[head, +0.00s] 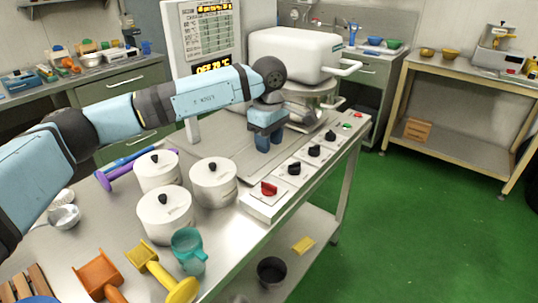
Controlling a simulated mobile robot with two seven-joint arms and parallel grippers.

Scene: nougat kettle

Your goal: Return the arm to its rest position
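My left arm (200,97) reaches in from the left across the steel table. Its blue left gripper (269,142) points down over the flat plate beside the row of knobs, in front of the kettle (308,101). The fingertips are close together, and I cannot tell whether they are open or shut. I see nothing held in them. The kettle is a steel pot under a white housing (293,55). My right gripper is not in view.
Three white lidded canisters (213,184), a teal cup (188,250) and orange and yellow scoops (147,262) crowd the near tabletop (235,228). A control panel (310,160) with a red switch (268,188) runs along the right edge. Green floor (430,220) is open at right.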

